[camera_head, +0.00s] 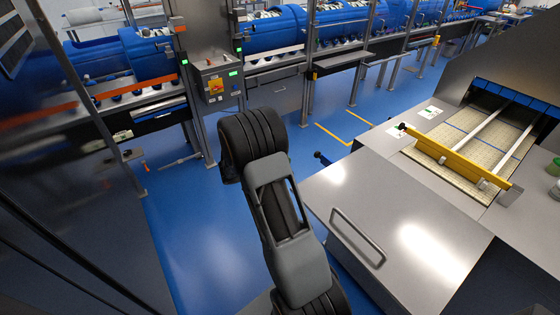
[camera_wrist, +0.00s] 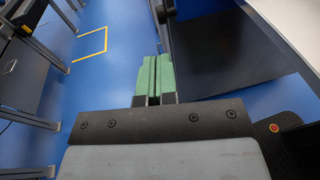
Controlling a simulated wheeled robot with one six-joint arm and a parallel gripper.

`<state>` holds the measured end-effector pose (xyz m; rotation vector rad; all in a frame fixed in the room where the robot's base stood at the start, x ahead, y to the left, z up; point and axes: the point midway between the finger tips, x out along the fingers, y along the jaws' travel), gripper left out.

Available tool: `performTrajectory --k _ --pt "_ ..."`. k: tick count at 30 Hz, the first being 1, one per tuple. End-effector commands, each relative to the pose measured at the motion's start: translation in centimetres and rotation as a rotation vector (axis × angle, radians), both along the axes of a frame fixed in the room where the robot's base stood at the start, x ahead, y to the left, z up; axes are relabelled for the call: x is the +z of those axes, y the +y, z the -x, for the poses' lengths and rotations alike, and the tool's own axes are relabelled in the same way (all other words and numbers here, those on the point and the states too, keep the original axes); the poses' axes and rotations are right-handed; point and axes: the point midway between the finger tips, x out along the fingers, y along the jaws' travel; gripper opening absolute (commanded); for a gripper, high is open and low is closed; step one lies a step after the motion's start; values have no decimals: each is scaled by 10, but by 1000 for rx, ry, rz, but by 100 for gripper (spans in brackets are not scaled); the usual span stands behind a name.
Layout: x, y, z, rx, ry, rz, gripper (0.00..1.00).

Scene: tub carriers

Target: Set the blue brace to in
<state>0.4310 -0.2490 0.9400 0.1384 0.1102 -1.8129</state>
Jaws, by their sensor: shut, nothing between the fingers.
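I cannot pick out a blue brace for certain. In the head view, a blue strip (camera_head: 518,97) runs across the back of the opening in the grey machine at the right. A yellow bar (camera_head: 455,158) with a dark knob at its left end lies across the front of that opening. My gripper (camera_wrist: 155,58) shows in the wrist view with its two green fingers shut together and empty. It is over the blue floor, beside a dark panel, and touches nothing that I can see. In the head view my arm hides the gripper.
A grey metal cabinet (camera_head: 395,235) with a bar handle (camera_head: 357,238) stands right of my arm. A small dark knob (camera_head: 321,158) sticks out at its far left corner. A control box (camera_head: 217,85) and blue drums (camera_head: 270,30) line the back. Blue floor (camera_head: 190,225) is clear at left.

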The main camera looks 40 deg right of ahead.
Motion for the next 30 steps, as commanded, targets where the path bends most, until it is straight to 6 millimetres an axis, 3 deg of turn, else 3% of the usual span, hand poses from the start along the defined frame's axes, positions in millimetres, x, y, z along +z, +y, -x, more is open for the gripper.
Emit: performTrajectory --k 6,15,30 --pt "-6 -41 12 -5 1 -1 0" --pt "-12 -80 21 -3 -1 -2 0" --pt "-15 -93 24 0 -2 -1 0"
